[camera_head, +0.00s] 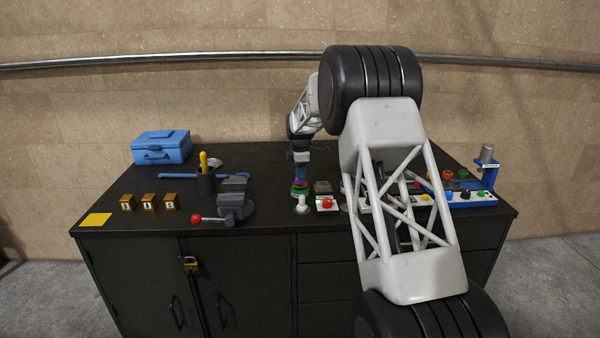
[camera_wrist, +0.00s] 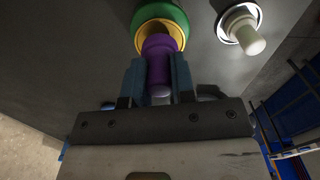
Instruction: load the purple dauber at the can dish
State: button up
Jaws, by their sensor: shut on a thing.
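The purple dauber (camera_wrist: 160,60) is upright between the two blue fingers of my gripper (camera_wrist: 160,78), which is shut on it. Its far end is at a round green dish (camera_wrist: 176,12) with a yellow inside; I cannot tell whether it touches the inside. In the head view the purple dauber (camera_head: 300,182) shows small below my gripper (camera_head: 301,174), just over the green dish (camera_head: 299,193). No label shows which dish is the can dish.
A white knobbed piece (camera_wrist: 246,32) stands in a pale round holder beside the green dish. A red button (camera_head: 326,204) is close to its right. A vise (camera_head: 234,200) is to the left. Blue stations with coloured knobs (camera_head: 470,196) stand at the right, partly behind my arm.

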jog(key=shift+f, duration=0.85)
dwell(1.8)
jog(key=shift+r, duration=3.55)
jog(key=shift+d, duration=0.15)
